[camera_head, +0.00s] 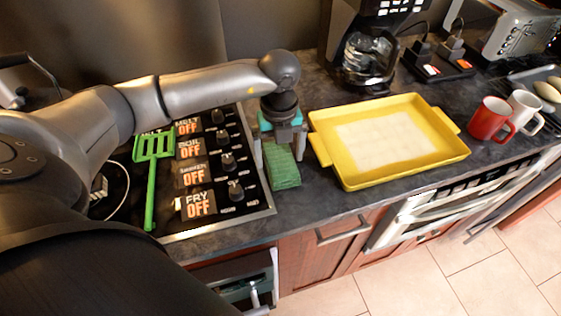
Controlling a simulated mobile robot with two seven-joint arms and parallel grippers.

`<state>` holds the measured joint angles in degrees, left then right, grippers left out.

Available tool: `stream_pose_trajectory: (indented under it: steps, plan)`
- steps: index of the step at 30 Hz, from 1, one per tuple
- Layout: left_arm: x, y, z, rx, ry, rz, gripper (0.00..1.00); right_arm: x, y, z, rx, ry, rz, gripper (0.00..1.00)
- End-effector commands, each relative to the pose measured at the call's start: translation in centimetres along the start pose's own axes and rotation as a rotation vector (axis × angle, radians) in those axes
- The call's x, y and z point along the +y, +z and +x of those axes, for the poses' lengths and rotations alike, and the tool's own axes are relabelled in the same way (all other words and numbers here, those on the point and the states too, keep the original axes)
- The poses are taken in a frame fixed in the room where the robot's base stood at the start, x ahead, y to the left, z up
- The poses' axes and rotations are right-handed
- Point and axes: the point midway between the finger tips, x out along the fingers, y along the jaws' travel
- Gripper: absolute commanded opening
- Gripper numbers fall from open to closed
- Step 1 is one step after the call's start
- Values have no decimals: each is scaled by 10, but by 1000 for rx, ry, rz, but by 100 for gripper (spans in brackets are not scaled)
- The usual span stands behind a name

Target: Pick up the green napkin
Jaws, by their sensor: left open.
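The green napkin (284,170) lies on the dark countertop, between the stove's control panel and the yellow tray. It looks like a folded rectangle, and its far end is partly hidden by my gripper. My left gripper (279,152) points down over the napkin's far part. Its fingers are open, one at each side of the napkin. I cannot tell whether they touch it. My right gripper is not in view.
The stove panel (245,192) with knobs and a green spatula (154,172) are left of the napkin. A yellow tray (430,162) stands close on the right. A coffee maker (368,58) is behind; red (489,119) and white (525,110) mugs stand far right.

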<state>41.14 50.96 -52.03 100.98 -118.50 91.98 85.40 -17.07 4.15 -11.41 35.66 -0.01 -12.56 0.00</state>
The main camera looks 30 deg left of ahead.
Motion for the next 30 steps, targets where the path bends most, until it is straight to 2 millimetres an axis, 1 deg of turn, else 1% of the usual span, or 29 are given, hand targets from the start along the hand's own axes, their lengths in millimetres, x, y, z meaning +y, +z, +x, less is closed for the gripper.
stream_pose_trajectory:
  steps: [3,21,23,30]
  plan:
    - [0,0,0,0,0,0,100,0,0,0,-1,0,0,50]
    - [0,0,-1,0,0,0,32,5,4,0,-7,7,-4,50]
    - [0,0,-1,0,0,0,27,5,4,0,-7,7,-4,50]
    - [0,0,-2,0,0,0,26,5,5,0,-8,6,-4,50]
